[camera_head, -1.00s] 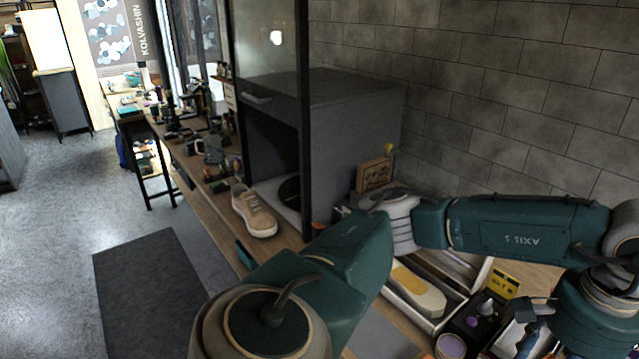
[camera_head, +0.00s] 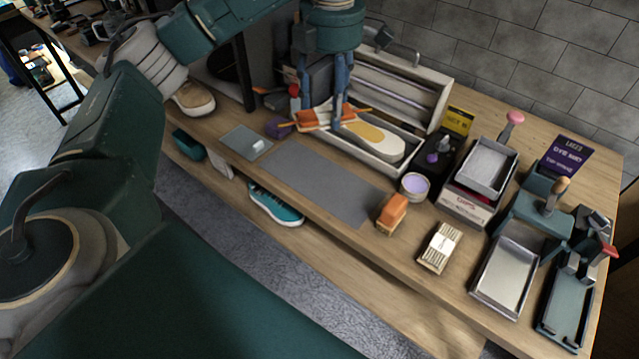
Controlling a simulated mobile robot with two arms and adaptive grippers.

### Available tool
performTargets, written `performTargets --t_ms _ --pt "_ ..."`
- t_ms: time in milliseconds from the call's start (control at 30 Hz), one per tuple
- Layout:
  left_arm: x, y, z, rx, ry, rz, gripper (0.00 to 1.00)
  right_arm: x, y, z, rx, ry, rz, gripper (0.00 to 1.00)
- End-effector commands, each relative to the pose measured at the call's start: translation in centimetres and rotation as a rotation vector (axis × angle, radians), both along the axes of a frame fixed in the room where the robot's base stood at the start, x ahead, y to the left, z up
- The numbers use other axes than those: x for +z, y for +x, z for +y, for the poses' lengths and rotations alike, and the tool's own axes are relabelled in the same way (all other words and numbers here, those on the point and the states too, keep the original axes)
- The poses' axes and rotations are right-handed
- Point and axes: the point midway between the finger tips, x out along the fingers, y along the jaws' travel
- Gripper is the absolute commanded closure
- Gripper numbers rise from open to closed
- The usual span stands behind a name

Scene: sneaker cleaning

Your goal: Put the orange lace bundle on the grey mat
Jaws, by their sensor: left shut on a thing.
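My left gripper (camera_head: 322,118) points down in the upper middle of the head view. Its blue fingers are shut on the orange lace bundle (camera_head: 313,121), which sticks out on the left side and partly hides behind the fingers. The bundle is in front of the long pale tray, and its height above the bench is hard to tell. The large grey mat (camera_head: 325,182) lies flat and bare on the bench, nearer to me and below the gripper in the picture. My right gripper is not in view.
A pale tray (camera_head: 405,170) holds a yellow-and-white insole shape (camera_head: 372,138). A round tin (camera_head: 414,186), an orange block brush (camera_head: 391,213) and a bundle of sticks (camera_head: 440,247) stand right of the mat. A small grey pad (camera_head: 240,138) lies to its left.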

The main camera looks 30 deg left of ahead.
Motion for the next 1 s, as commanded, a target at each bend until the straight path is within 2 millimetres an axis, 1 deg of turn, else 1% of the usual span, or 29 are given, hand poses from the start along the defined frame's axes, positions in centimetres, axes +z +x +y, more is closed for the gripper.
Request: performTargets --t_ms 33,100,200,300,367,467,500,567,700,833,900,1000 --pt "-0.3 0.3 0.8 0.134 -0.003 -0.004 0.69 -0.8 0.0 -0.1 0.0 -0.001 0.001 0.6" --pt "-0.1 0.5 1.6 0.298 -0.006 -0.006 0.69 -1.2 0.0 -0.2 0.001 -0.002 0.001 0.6" --pt "0.1 0.7 2.4 0.468 -0.01 -0.009 0.69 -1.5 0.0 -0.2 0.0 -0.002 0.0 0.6" --pt "0.0 0.8 2.8 0.565 -0.013 -0.007 0.69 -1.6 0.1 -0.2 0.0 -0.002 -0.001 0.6" --pt "-0.4 0.8 2.9 0.593 -0.012 -0.006 0.69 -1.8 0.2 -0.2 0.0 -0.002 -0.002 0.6" --pt "-2.2 0.8 2.9 0.606 -0.011 -0.003 0.69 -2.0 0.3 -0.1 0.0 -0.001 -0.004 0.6" --pt "-3.3 0.7 2.9 0.606 -0.011 -0.001 0.69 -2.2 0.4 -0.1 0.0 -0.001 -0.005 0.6" --pt "-4.5 0.7 3.0 0.606 -0.009 -0.001 0.69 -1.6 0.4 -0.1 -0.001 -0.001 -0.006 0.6" --pt "-8.3 0.6 3.0 0.604 -0.009 0.0 0.69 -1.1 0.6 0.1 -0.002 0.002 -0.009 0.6" --pt "-11.6 0.6 3.0 0.603 -0.011 -0.002 0.69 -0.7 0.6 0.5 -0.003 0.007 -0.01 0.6" --pt "-13.1 0.7 3.0 0.604 -0.011 -0.003 0.69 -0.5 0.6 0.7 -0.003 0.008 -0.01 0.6" --pt "-14.6 0.7 2.9 0.603 -0.012 -0.005 0.69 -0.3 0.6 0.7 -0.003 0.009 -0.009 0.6"
